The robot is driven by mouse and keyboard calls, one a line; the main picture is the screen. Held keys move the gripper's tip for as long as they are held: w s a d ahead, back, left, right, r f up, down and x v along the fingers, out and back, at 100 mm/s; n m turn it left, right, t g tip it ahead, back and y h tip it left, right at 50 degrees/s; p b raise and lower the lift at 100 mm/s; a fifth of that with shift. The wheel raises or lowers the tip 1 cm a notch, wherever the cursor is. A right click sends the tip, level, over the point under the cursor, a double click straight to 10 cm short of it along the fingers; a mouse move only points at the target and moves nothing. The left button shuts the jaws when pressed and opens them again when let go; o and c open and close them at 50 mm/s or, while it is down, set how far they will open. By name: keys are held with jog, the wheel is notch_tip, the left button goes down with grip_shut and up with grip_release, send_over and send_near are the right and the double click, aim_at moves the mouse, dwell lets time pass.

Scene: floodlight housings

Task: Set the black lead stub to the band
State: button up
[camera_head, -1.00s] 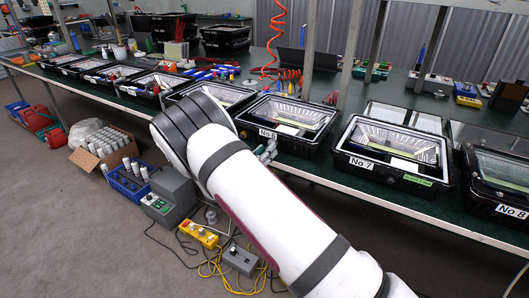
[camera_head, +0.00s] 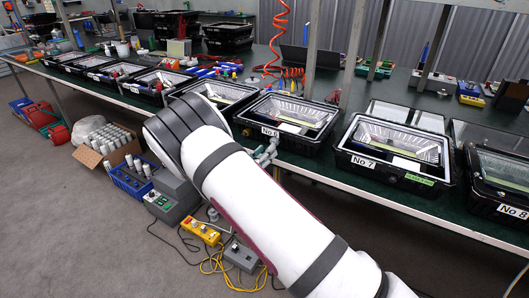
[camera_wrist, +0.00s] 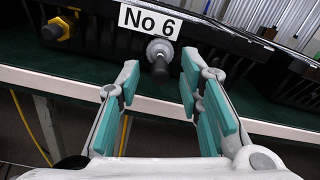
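The No 6 housing (camera_wrist: 88,22) is a black floodlight case at the table's front edge. In the wrist view a round grey gland (camera_wrist: 160,48) sits on its front face below the No 6 label, and the short black lead stub (camera_wrist: 160,68) points out of it toward me. My gripper (camera_wrist: 160,78) is open, with its teal-padded fingers left and right of the stub's end. I see no contact between pads and stub. The housing also shows in the head view (camera_head: 272,142), where my arm hides much of the gripper. I cannot make out a band on the stub.
A yellow hex fitting (camera_wrist: 56,28) sits on the same housing face, left of the gland. The pale table edge (camera_wrist: 62,84) runs below the fingers. The No 7 housing (camera_head: 352,172) stands to the right. Boxes and yellow cables (camera_head: 212,268) lie on the floor below.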

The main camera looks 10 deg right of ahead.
jog(key=shift+a, duration=0.1)
jog(key=v, duration=1.2)
jog(key=shift+r, duration=0.15)
jog(key=s+d+r+m+g+y+p, duration=0.1)
jog(key=s+d+r+m+g+p, duration=0.2)
jog(key=s+d+r+m+g, duration=0.45)
jog(key=s+d+r+m+g+y+p, duration=0.25)
jog(key=s+d+r+m+g, duration=0.25)
jog(key=s+d+r+m, duration=0.6)
jog(key=s+a+r+m+t+y+p, duration=0.1)
jog(key=s+a+r+m+y+p, duration=0.1)
jog(key=s+r, duration=0.3)
jog(key=s+a+r+m+t+y+p, duration=0.1)
jog(key=s+a+r+m+y+p, duration=0.1)
jog(key=s, duration=0.9)
jog(key=s+a+r+m+t+y+p, duration=0.2)
jog(key=s+a+r+m+y, duration=0.2)
jog(key=s+r+m, duration=0.3)
notch_tip(320, 180, up, 2)
jog(key=shift+s+r+y, duration=0.1)
jog(key=shift+s+y, duration=0.55)
jog(key=shift+s, duration=0.15)
